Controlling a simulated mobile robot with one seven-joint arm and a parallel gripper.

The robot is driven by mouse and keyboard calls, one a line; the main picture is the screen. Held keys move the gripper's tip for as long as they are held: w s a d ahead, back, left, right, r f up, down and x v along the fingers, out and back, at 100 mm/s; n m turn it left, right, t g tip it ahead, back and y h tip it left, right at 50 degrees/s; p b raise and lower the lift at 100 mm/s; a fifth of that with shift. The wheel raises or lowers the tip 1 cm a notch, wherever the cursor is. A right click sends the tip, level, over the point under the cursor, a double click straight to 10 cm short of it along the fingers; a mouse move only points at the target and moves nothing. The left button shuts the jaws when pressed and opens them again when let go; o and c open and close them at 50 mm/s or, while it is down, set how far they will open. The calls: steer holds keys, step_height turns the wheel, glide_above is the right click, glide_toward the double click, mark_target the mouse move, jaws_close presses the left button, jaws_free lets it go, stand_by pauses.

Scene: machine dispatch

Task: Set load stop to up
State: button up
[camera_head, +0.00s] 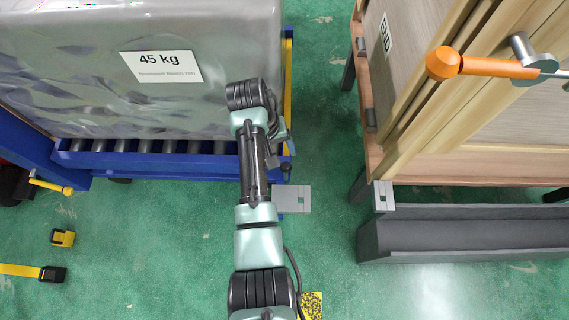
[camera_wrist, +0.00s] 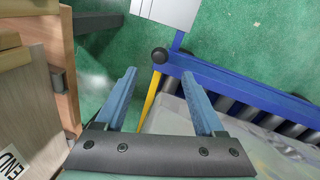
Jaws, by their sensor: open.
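A black round knob (camera_wrist: 159,56) sits at the near corner of the blue roller frame (camera_wrist: 225,78) in the wrist view, at the end of a yellow bar (camera_wrist: 151,98). In the head view the knob (camera_head: 286,167) shows just right of my arm, and the yellow bar (camera_head: 288,85) runs along the frame's right side. I cannot tell for sure which of these is the load stop. My gripper (camera_wrist: 159,75) is open and empty, its blue fingers either side of the bar and knob in the picture; contact is not visible. In the head view my arm largely hides the gripper.
A wrapped 45 kg load (camera_head: 205,100) stands on the frame's rollers. A wooden cabinet (camera_head: 455,155) marked END, with an orange-handled lever (camera_head: 490,67), stands right. A grey plate (camera_head: 293,199) juts out near the knob. Green floor (camera_head: 325,130) lies clear between frame and cabinet.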

mark_target(285, 166)
steer(key=f+b, duration=0.1)
steer(key=f, duration=0.2)
steer(key=d+f+b, duration=0.1)
steer(key=f, duration=0.2)
steer(key=f+b, duration=0.2)
steer(key=f, duration=0.1)
steer(key=shift+w+d, duration=0.25)
steer(key=shift+d, duration=0.1)
jaws_close()
stand_by(0.9)
